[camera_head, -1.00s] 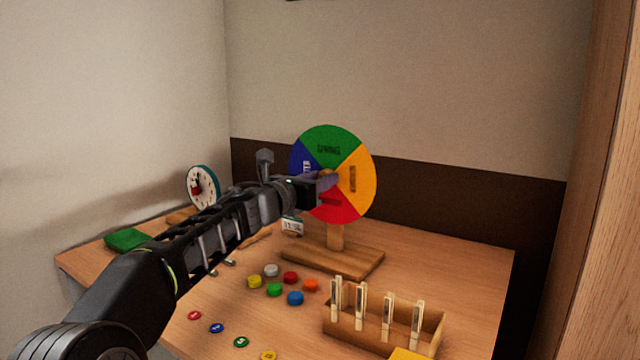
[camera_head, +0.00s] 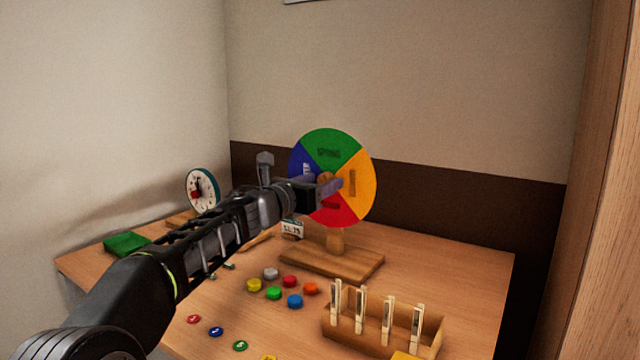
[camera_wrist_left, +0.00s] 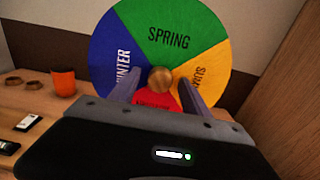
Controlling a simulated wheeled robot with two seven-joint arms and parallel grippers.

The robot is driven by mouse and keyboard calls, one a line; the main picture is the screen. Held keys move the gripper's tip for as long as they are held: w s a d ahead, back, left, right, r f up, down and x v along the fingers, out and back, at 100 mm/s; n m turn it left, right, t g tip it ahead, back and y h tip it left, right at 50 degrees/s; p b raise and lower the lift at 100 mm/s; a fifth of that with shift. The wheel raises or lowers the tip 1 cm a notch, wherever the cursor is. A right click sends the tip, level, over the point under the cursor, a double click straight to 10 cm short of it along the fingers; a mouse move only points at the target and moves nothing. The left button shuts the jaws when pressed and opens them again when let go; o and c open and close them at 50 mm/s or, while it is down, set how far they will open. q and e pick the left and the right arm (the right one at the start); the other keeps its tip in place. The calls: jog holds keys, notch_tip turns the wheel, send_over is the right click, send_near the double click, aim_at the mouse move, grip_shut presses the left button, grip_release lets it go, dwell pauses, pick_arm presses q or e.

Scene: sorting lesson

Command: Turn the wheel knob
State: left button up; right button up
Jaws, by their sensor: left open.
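The season wheel (camera_head: 330,150) is a disc with green, yellow, red and blue sectors, upright on a wooden stand (camera_head: 330,262) on the desk. Its round wooden knob (camera_head: 325,178) is at the centre. In the left wrist view the knob (camera_wrist_left: 160,79) shows between my two fingers, with the green SPRING sector above. My left gripper (camera_head: 332,188) is open in front of the wheel, its fingertips on either side of the knob. I cannot tell whether they touch it. The gripper hides part of the red and blue sectors. My right gripper is not in view.
A toy clock (camera_head: 201,190) and a green tray (camera_head: 127,243) are at the left. Several coloured pieces (camera_head: 274,293) lie in front of the stand. A wooden box with clothespins (camera_head: 384,322) is at the front right. An orange cup (camera_wrist_left: 64,83) stands left of the wheel.

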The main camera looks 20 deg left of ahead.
pick_arm(q)
jog(key=shift+s, duration=0.1)
jog(key=s+a, duration=0.1)
jog(key=s, duration=0.6)
jog(key=shift+s, duration=0.25)
